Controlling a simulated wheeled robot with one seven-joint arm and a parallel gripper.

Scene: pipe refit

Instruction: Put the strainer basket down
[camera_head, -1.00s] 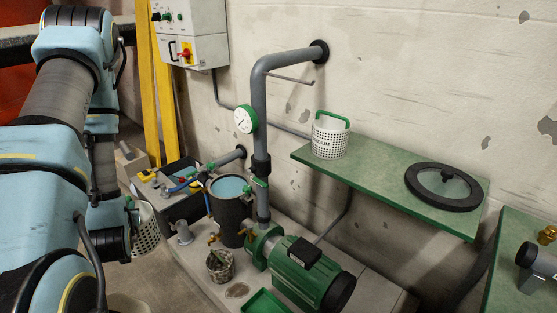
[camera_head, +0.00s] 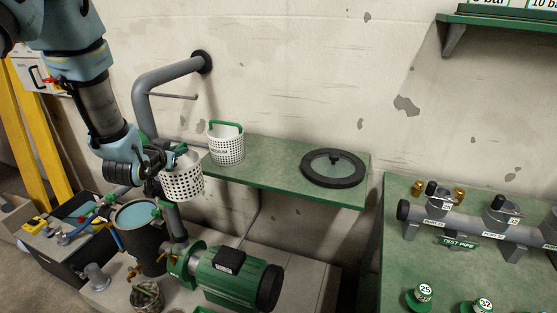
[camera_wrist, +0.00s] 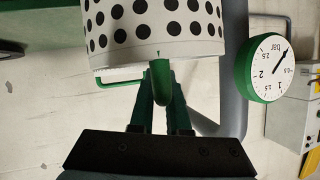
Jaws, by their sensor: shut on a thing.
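My gripper (camera_head: 172,153) is shut on the green handle (camera_wrist: 160,82) of a white perforated strainer basket (camera_head: 183,180). The basket hangs upright in the air, just left of the wall shelf and above the open dark pot. In the wrist view the held basket (camera_wrist: 155,30) fills the top, with its round holes plain. A second white basket (camera_head: 227,147) with a green handle and a label stands upright on the left part of the green shelf (camera_head: 268,160). The held basket's bottom is hidden in the wrist view.
A black-rimmed glass lid (camera_head: 333,168) lies on the shelf's right; the shelf between it and the standing basket is clear. The open pot (camera_head: 138,222), green pump (camera_head: 235,280) and grey pipe (camera_head: 170,77) are close by. A pressure gauge (camera_wrist: 270,67) shows in the wrist view.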

